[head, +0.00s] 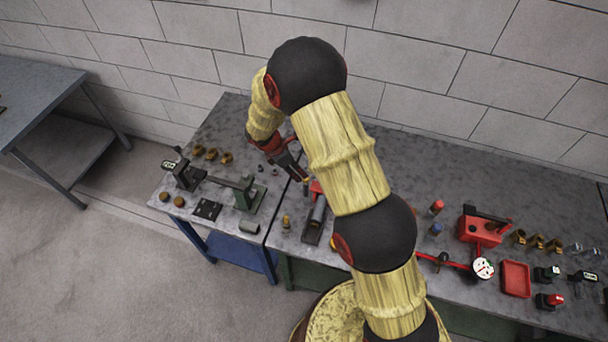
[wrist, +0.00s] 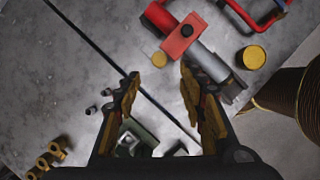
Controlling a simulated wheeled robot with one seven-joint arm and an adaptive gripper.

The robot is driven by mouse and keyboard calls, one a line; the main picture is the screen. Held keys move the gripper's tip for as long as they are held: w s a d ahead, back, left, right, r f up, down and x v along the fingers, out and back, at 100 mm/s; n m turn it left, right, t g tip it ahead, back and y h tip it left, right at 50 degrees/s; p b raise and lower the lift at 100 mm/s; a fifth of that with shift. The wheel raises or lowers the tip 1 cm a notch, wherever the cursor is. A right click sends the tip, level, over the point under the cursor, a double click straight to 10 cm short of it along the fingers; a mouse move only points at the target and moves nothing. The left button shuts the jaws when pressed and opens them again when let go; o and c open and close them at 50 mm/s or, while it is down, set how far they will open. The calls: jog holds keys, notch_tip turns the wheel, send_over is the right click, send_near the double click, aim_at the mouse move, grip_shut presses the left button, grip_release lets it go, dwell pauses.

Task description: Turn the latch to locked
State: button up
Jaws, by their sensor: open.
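No part is clearly marked as the latch. A red plate with a black knob (wrist: 187,31) sits over a grey cylinder (wrist: 208,63) with red fittings, at the top of the wrist view. In the head view this cylinder (head: 317,213) stands just right of the table seam, partly beside my arm. My gripper (wrist: 159,78) is open and empty, with its fingers pointing toward the red plate but apart from it in the picture. In the head view my gripper (head: 299,172) is above the bench near the seam. A green block (head: 250,197) with a dark bar lies to the left.
Brass rings (head: 212,154) and small cylinders lie on the left bench. A yellow-topped round piece (wrist: 251,57) is right of the cylinder. A red box (head: 479,227), gauge (head: 483,267) and red tray (head: 515,279) are on the right. The wall is close behind the benches.

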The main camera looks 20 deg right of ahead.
jog(key=x, duration=0.8)
jog(key=shift+d+p, duration=0.1)
jog(key=shift+p, duration=0.25)
jog(key=shift+w, duration=0.1)
grip_shut()
